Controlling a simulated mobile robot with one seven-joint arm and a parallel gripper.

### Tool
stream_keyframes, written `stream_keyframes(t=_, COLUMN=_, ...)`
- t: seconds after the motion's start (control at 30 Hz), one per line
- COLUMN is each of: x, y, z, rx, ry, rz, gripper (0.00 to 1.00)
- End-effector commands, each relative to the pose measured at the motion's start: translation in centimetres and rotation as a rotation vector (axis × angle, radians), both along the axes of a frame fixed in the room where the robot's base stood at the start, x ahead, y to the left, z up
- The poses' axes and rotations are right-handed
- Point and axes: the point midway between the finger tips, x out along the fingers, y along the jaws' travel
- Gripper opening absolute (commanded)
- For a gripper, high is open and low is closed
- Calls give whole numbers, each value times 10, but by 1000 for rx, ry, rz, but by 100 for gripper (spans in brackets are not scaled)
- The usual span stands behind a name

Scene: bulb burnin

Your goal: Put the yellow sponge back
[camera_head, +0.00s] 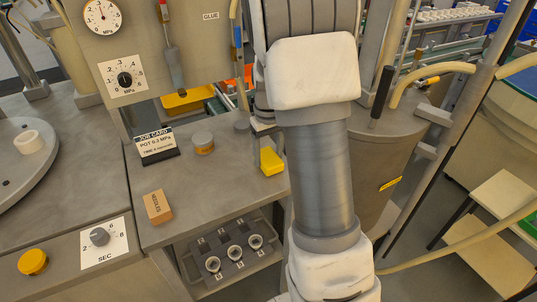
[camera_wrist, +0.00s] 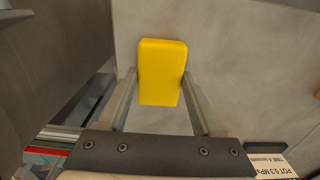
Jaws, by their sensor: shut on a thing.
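The yellow sponge (camera_wrist: 162,70) is a small block between the two fingers of my gripper (camera_wrist: 160,82) in the wrist view. The fingers press on its two long sides. In the head view the sponge (camera_head: 271,162) is near the right edge of the grey bench top (camera_head: 225,190), with one finger of my gripper (camera_head: 268,150) showing beside it. My arm hides part of the gripper there. I cannot tell whether the sponge touches the bench.
A rack with several round sockets (camera_head: 232,251) sits below. A grey tank (camera_head: 375,165) is behind my arm.

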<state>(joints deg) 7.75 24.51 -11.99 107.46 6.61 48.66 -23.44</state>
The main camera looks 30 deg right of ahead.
Motion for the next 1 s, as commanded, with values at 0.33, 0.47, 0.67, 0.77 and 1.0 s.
stream_keyframes(t=0.33, x=0, y=0, z=-2, rx=0, ry=0, rz=0, gripper=82)
stream_keyframes(t=0.47, x=0, y=0, z=-2, rx=0, ry=0, rz=0, gripper=97)
stream_keyframes(t=0.67, x=0, y=0, z=-2, rx=0, ry=0, rz=0, gripper=97)
stream_keyframes(t=0.77, x=0, y=0, z=1, rx=0, ry=0, rz=0, gripper=97)
stream_keyframes(t=1.0, x=1, y=0, z=40, rx=-2, ry=-5, rz=1, gripper=97)
